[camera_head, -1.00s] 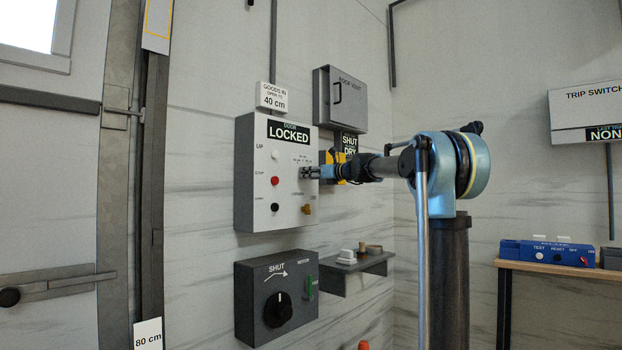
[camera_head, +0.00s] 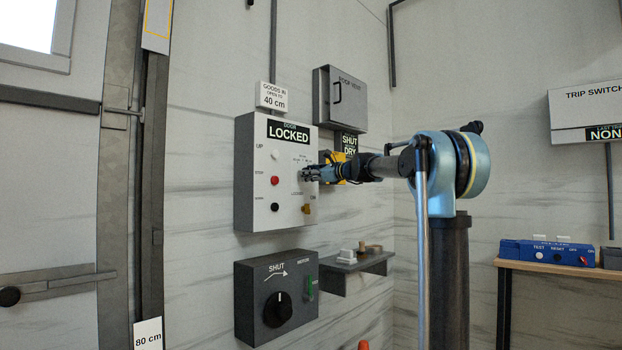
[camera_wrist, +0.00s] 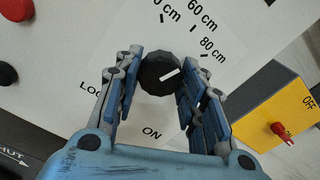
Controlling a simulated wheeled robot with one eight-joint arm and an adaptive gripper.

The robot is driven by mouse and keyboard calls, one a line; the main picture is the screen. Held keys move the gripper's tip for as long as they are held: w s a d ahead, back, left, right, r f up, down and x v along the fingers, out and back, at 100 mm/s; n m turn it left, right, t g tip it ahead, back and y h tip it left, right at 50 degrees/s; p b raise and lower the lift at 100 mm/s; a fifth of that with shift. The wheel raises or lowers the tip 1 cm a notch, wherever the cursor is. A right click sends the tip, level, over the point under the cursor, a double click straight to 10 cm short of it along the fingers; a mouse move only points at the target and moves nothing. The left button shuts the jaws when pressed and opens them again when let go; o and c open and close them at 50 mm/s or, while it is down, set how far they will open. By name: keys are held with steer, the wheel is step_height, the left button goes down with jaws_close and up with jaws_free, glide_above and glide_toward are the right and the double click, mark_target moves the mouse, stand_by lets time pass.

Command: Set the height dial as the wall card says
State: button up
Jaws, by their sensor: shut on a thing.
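The height dial is a dark round knob (camera_wrist: 159,74) on the door control box (camera_head: 246,180). Its white mark points right and slightly up, toward the side of the 80 cm label (camera_wrist: 212,49). The 60 cm label (camera_wrist: 202,18) is above that, and another cm label is cut off at the top edge. My gripper (camera_wrist: 160,80) is shut on the dial, a finger on either side. In the head view my gripper (camera_head: 310,173) hides the dial. The wall card (camera_head: 272,97) reads "GOODS IN OPEN TO 40 cm".
The box has a white, a red (camera_head: 274,181) and a black button at left, and a yellow part (camera_head: 307,209) at lower right. In the wrist view a yellow box with a red OFF toggle (camera_wrist: 284,133) is at right. A SHUT switch box (camera_head: 250,300) is below.

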steer(key=n, duration=0.6)
steer(key=shift+n, duration=0.3)
steer(key=n, duration=0.6)
steer(key=shift+f+n, duration=0.1)
steer(key=shift+n, duration=0.2)
steer(key=o, duration=1)
steer(key=shift+a, duration=0.1)
steer(key=v, duration=1.2)
